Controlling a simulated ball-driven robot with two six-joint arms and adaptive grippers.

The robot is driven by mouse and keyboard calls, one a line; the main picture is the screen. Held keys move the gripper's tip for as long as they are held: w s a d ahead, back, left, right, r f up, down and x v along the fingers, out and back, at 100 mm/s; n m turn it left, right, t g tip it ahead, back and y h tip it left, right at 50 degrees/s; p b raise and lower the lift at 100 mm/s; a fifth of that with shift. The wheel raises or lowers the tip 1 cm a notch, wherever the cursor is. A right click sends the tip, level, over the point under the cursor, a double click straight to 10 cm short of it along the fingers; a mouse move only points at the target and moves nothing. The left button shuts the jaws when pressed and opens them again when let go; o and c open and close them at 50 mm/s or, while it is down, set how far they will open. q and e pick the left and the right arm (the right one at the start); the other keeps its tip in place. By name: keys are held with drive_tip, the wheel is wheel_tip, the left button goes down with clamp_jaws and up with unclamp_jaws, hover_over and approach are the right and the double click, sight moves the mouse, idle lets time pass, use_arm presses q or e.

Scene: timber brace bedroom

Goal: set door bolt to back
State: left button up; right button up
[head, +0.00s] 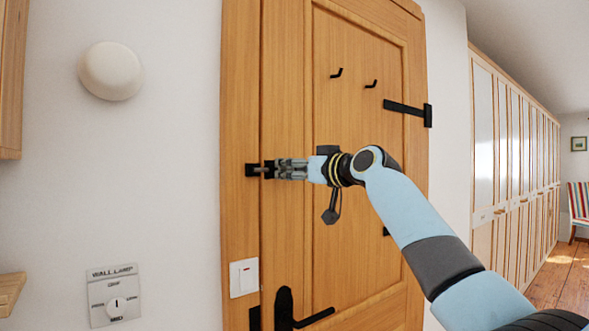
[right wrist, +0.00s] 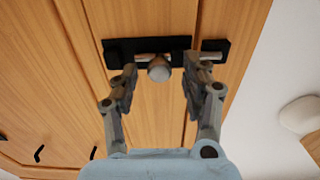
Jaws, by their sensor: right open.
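The door bolt is black with a silver rod and a round silver knob. In the right wrist view its backplate (right wrist: 115,52) is on the door, its knob (right wrist: 159,70) stands out towards me, and its keeper (right wrist: 222,46) is on the frame side. Silver rod shows at both plate and keeper; the right fingertip partly covers the gap between them. My right gripper (right wrist: 161,74) is open, one finger on each side of the knob, with no clear contact. In the head view, my right gripper (head: 283,169) hides most of the bolt; the keeper (head: 251,170) shows. My left gripper is out of view.
The wooden door (head: 350,240) has a black handle (head: 285,310) below the bolt, two hooks and a hinge (head: 405,108). Wardrobes stand right.

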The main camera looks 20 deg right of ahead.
clamp_jaws()
drive_tip(key=d+b, duration=0.1)
drive_tip(key=w+d+b, duration=0.1)
drive_tip(key=d, duration=0.1)
drive_tip(key=shift+w+d+b, duration=0.1)
drive_tip(key=shift+d+b, duration=0.15)
drive_tip(key=shift+b, duration=0.05)
drive_tip(key=shift+c, duration=1.9)
unclamp_jaws()
drive_tip(key=o, duration=0.4)
drive_tip(key=shift+d, duration=0.2)
